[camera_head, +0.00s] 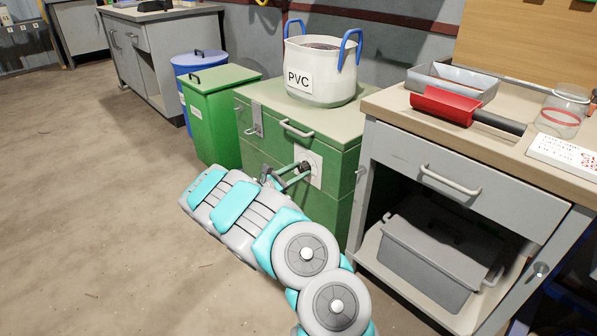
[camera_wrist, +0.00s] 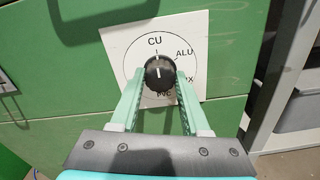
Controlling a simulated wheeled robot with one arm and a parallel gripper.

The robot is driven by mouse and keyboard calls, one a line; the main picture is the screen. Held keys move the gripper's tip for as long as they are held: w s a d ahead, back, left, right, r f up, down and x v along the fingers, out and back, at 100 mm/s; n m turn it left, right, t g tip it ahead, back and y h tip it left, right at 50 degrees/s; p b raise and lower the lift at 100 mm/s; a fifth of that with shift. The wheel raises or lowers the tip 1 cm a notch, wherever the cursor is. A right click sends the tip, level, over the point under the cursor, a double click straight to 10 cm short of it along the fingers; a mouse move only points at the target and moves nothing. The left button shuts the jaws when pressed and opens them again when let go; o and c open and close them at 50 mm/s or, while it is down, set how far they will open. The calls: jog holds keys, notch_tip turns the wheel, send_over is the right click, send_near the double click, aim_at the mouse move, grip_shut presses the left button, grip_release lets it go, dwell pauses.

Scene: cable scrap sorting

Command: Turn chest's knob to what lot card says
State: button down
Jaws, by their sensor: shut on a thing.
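The green chest (camera_head: 262,147) stands against the wall with a white dial plate (camera_head: 316,168) on its front. In the wrist view the plate (camera_wrist: 115,42) carries a black knob (camera_wrist: 159,74) with a white line, which points up at CU. ALU is at upper right, a label ending in X at right is partly hidden, and PVC is at the bottom, partly covered. My gripper (camera_wrist: 161,82) has one finger on each side of the knob and is shut on it. A white card (camera_head: 563,153) lies on the bench at right; its print is too small to read.
A white PVC-labelled bag (camera_head: 322,83) with blue handles sits on the chest lid. Green (camera_head: 213,129) and blue (camera_head: 199,63) bins stand to the left. The grey bench (camera_head: 462,205) is close on the right, holding a red scoop (camera_head: 447,104). The floor at left is clear.

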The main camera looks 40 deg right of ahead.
jog(key=shift+f, duration=0.1)
jog(key=shift+c, duration=1.9)
grip_release()
jog(key=shift+a, duration=0.1)
jog(key=a, duration=0.7)
jog(key=shift+s+a, duration=0.3)
jog(key=shift+a, duration=0.05)
